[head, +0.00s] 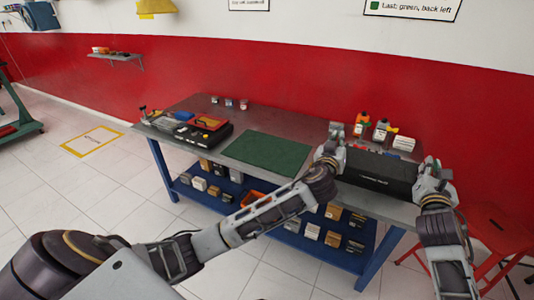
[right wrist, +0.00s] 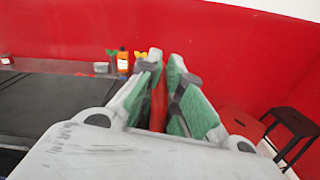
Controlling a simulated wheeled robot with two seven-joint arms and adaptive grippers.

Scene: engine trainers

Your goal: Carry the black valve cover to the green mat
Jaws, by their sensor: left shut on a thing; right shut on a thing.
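The black valve cover (head: 378,172) is at the right end of the workbench in the head view, long side facing me, and looks level. I cannot tell whether it is clear of the bench top. My left gripper (head: 337,152) is shut on its left end, and my right gripper (head: 431,177) is shut on its right end. In the right wrist view the cover (right wrist: 72,104) is a dark shape at left, and the right fingers (right wrist: 165,75) are close together; their grip point is unclear. The green mat (head: 265,152) lies bare on the bench, left of the cover.
A black tray with tools (head: 190,128) is left of the mat. Orange bottles (head: 362,120), a grey bottle (head: 381,129) and a white stack (head: 403,143) stand behind the cover. Small jars (head: 229,102) sit at the back. A red stool (head: 497,228) is at right.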

